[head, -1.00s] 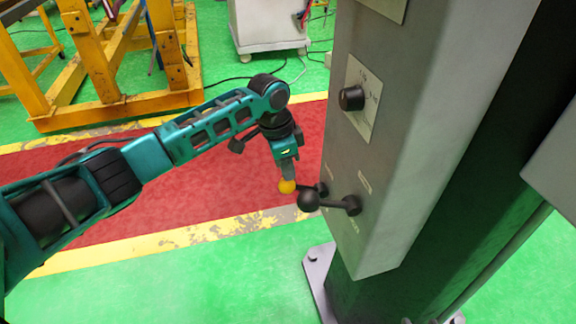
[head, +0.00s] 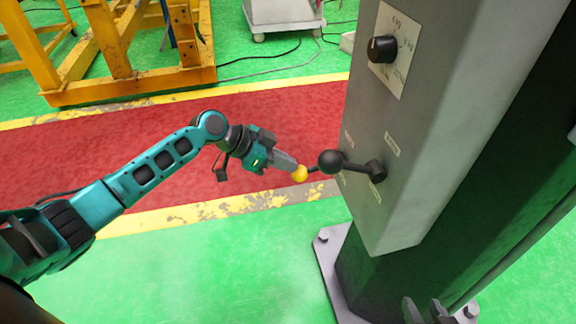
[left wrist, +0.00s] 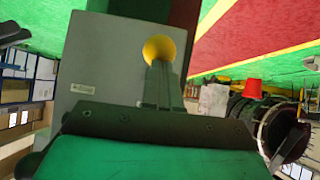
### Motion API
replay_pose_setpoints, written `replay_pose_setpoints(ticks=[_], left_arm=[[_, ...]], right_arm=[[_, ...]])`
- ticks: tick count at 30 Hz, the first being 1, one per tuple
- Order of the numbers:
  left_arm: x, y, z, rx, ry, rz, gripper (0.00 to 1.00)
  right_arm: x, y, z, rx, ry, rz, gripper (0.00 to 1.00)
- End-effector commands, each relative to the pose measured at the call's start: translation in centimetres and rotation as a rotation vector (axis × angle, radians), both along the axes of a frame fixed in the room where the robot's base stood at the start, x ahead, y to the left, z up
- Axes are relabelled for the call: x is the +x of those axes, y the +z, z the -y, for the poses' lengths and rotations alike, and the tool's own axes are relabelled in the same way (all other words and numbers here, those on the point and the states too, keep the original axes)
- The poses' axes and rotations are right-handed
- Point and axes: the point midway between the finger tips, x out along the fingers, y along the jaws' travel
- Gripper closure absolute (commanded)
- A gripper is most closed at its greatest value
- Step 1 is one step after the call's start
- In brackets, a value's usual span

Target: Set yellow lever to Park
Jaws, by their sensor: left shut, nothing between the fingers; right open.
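The yellow lever's round knob (head: 300,173) sticks out from the left side of the grey control box (head: 408,140), partly behind a black-knobbed lever (head: 331,161). My left gripper (head: 291,168) is shut with nothing between its fingers. Its tips are at the yellow knob's left side and seem to touch it. The left wrist view shows the yellow knob (left wrist: 159,48) just beyond the closed fingers (left wrist: 162,82). The small labels by the levers are too blurred to read. My right gripper (head: 427,311) shows only its fingertips at the bottom edge, open and away from the levers.
A black rotary dial (head: 383,48) sits on the box above the levers. The box is on a dark column (head: 470,185) with a bolted base plate (head: 326,262). A yellow frame (head: 120,75) stands at the back left. The floor left of the box is clear.

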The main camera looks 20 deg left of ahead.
Motion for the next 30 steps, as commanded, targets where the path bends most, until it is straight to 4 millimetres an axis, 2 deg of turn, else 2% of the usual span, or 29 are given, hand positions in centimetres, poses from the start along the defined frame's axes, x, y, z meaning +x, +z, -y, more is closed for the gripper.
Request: replay_pose_setpoints(ticks=[1, 3, 11, 30], left_arm=[[-0.1, -1.7, -0.1, -0.028, 0.001, 0.017, 1.0], [-0.1, -2.1, -0.1, -0.069, 0.002, 0.044, 1.0], [0.0, -3.1, -0.1, -0.128, -0.002, 0.087, 1.0], [-0.1, -3.6, 0.0, -0.124, -0.002, 0.081, 1.0]], right_arm=[[0.0, -2.1, 0.0, 0.0, 0.0, 0.0, 0.57], [0.0, -3.2, 0.0, -0.001, -0.001, 0.0, 0.57], [0.0, -5.8, 0.0, 0.0, -0.001, -0.001, 0.57], [0.2, -5.7, -0.4, 0.01, 0.004, -0.001, 0.57]])
